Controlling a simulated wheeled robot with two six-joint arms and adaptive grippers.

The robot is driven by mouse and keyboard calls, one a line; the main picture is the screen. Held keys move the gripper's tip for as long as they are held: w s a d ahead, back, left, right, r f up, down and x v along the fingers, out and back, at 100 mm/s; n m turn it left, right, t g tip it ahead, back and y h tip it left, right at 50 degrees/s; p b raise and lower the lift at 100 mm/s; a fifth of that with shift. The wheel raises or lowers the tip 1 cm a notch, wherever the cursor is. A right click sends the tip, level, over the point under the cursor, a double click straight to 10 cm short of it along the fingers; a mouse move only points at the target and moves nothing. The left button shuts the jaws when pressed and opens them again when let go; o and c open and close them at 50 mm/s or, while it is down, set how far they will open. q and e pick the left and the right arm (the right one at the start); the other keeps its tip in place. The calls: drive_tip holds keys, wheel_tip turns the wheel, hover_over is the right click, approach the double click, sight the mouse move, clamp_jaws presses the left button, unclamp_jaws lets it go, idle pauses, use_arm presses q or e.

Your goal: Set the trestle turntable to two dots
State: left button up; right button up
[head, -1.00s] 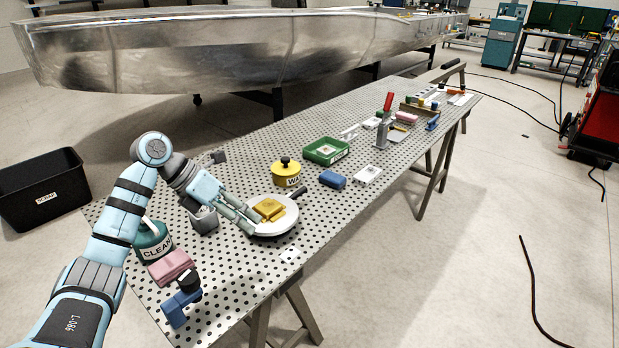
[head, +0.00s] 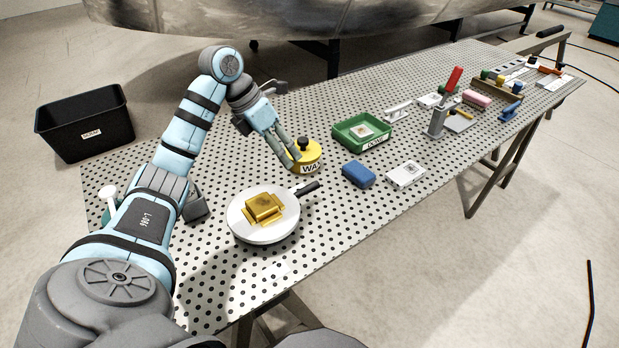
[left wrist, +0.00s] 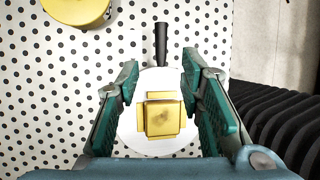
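The turntable is a white round disc (head: 240,221) with a black handle (head: 307,187) pointing right and slightly away in the head view. A gold block-like piece (head: 262,207) sits on it. In the left wrist view the disc (left wrist: 130,143) and gold piece (left wrist: 161,117) appear between my fingers, with the handle (left wrist: 160,43) pointing up. I cannot make out dot marks on the turntable. My left gripper (head: 291,162) is open and empty, beyond the disc and in front of the yellow wax tin in the head view. My right gripper is not in view.
The yellow WAX tin (head: 312,158) is close to my left fingers. A green tray (head: 348,134), a blue block (head: 358,174) and a white card (head: 406,174) lie to the right. The near dotted tabletop is mostly clear.

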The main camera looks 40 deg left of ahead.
sight(309, 186)
use_arm(q)
drive_tip(key=b+x, duration=0.1)
drive_tip(key=x, duration=1)
drive_tip(key=shift+w+d+f, duration=0.1)
drive_tip(key=shift+d+f, duration=0.05)
drive_tip(key=shift+f, duration=0.15)
clamp_jaws()
